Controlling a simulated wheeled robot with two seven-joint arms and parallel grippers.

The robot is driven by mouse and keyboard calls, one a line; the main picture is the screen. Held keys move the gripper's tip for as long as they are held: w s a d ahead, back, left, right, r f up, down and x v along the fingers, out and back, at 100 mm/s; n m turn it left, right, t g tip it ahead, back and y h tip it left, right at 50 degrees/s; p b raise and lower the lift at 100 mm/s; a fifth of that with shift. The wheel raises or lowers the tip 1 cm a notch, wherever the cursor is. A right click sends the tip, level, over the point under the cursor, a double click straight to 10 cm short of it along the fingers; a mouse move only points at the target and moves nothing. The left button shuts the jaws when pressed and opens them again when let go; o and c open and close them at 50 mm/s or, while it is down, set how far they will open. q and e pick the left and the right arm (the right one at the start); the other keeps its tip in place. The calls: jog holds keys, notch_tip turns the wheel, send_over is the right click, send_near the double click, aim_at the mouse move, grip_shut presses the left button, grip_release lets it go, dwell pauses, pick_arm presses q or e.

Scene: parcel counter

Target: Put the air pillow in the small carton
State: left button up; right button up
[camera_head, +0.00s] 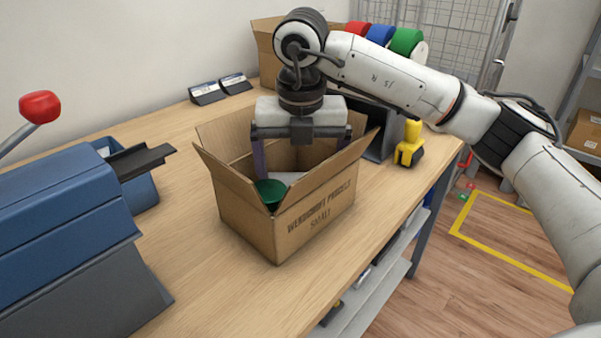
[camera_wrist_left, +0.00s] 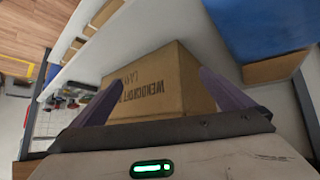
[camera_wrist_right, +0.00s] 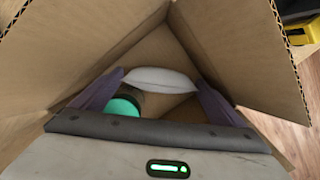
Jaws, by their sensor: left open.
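The small carton (camera_head: 303,215) stands open on the counter with its flaps spread. My right gripper (camera_head: 300,165) reaches down into it from above. In the right wrist view the white air pillow (camera_wrist_right: 160,79) spans the gap between the fingertips of my right gripper (camera_wrist_right: 160,82), both ends against the fingers, above or near the carton floor. In the head view the pillow (camera_head: 288,178) is partly hidden by the carton wall. A green-topped round item (camera_head: 271,193) is also in the carton, beside the left finger. My left gripper (camera_wrist_left: 163,78) is open and empty, outside the head view.
The left wrist view shows a carton (camera_wrist_left: 155,82) marked "LA..." beyond the fingers. A blue machine with a red-knobbed lever (camera_head: 40,107) stands at left. Coloured rolls (camera_head: 381,36) and another carton (camera_head: 266,45) are behind.

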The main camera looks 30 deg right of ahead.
notch_tip(320, 180, up, 12)
jog(key=s+p, duration=0.1)
jog(key=p, duration=0.1)
jog(key=shift+s+a, duration=0.3)
jog(key=shift+a, duration=0.1)
dwell(1.2)
